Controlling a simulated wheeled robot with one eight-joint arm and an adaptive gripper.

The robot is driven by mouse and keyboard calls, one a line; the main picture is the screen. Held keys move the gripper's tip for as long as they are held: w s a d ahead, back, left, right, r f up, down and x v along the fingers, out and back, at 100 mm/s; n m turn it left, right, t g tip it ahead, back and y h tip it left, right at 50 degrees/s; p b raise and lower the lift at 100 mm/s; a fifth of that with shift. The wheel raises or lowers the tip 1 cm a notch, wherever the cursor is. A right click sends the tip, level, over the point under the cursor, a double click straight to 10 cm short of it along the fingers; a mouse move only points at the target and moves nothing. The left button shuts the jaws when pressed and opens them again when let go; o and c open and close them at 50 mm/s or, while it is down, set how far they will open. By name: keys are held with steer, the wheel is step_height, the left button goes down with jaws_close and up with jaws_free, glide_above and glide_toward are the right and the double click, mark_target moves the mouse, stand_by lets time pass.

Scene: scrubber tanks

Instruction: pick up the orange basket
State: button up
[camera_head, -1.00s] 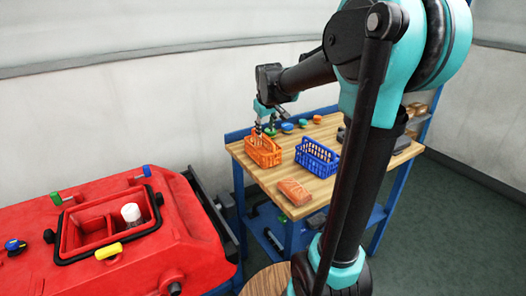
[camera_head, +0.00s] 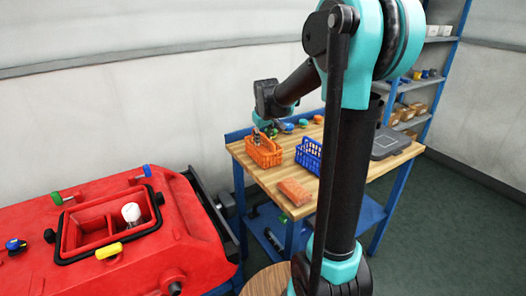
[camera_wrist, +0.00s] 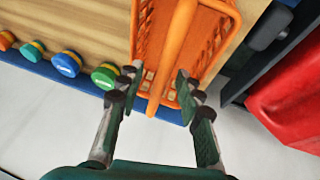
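The orange basket (camera_head: 265,156) stands upright on the left side of the wooden table. In the wrist view the orange basket (camera_wrist: 180,40) fills the top middle, and its handle bar runs down between my fingers. My gripper (camera_wrist: 160,74) is open, with one finger on each side of the bar and visible gaps. In the head view my gripper (camera_head: 257,137) is low at the basket's back left. Whether the fingers touch any part of the basket cannot be told.
A blue basket (camera_head: 308,155) stands to the right on the table (camera_head: 330,192). A reddish block (camera_head: 295,191) lies at the front. Several round coloured pieces (camera_wrist: 66,63) line the back edge. A red machine (camera_head: 190,225) stands at left, and a dark flat device (camera_head: 390,145) at right.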

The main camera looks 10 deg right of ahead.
steer(key=shift+f, duration=0.25)
stand_by(0.4)
jaws_close()
